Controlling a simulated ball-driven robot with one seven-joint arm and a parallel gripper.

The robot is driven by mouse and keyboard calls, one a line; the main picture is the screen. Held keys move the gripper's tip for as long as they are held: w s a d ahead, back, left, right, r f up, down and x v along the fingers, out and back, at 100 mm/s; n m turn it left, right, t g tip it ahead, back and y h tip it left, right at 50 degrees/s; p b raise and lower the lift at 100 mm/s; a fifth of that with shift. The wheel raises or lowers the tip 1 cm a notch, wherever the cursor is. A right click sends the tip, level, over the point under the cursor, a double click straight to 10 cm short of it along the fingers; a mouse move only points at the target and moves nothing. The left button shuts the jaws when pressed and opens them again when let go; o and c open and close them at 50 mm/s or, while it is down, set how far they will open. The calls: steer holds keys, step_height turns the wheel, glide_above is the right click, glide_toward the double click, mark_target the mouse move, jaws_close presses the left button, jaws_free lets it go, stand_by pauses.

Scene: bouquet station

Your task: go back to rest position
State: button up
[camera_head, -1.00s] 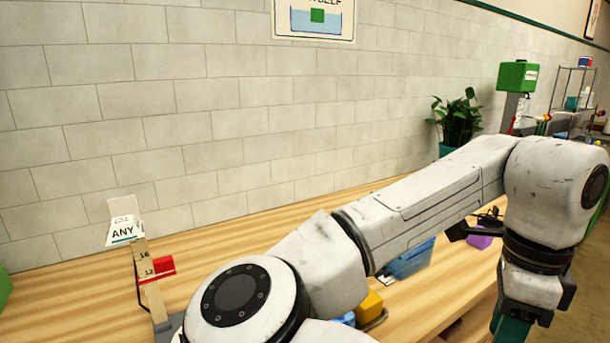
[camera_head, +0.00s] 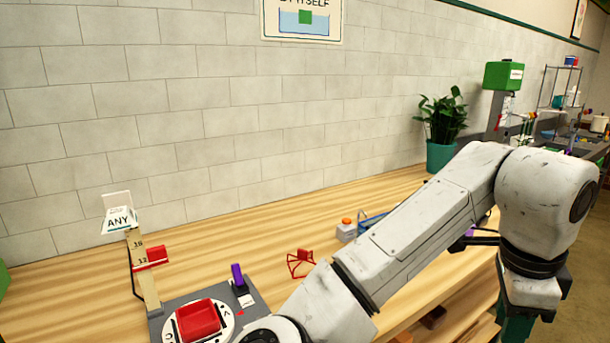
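My arm reaches from the bottom middle to the right, with its elbow high at the right and its wrist bent down below it. A dark part that seems to be my gripper (camera_head: 476,240) shows left of the wrist, partly hidden behind the arm. I cannot see both fingertips or whether it holds anything. A small bit of purple shows beside it; I cannot tell whether it touches.
On the wooden bench (camera_head: 210,250) are a red tray (camera_head: 198,319) on a round dial, a marked post with an ANY sign (camera_head: 118,221), a purple-handled item (camera_head: 238,277), a red wire stand (camera_head: 301,262), a blue rack (camera_head: 371,222) and a potted plant (camera_head: 441,122). A wall stands behind.

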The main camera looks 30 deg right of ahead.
steer(key=w+d+f+n+t+h, duration=0.1)
steer(key=w+d+f+n+h, duration=0.2)
steer(key=d+n+h, duration=0.35)
step_height(320, 180, down, 9)
steer(key=w+a+n+t, duration=0.2)
steer(key=w+a+n, duration=0.1)
steer(key=n, duration=0.8)
steer(key=s+a+f+n+g+y, duration=0.1)
steer(key=s+a+f+n+y, duration=0.3)
steer(key=s+a+f, duration=0.3)
steer(key=s+a+f+n+y, duration=0.4)
steer(key=s+a+f+n, duration=0.2)
steer(key=a+f, duration=0.6)
step_height(320, 180, down, 3)
steer(key=shift+s+n+g, duration=0.35)
steer(key=shift+g, duration=0.05)
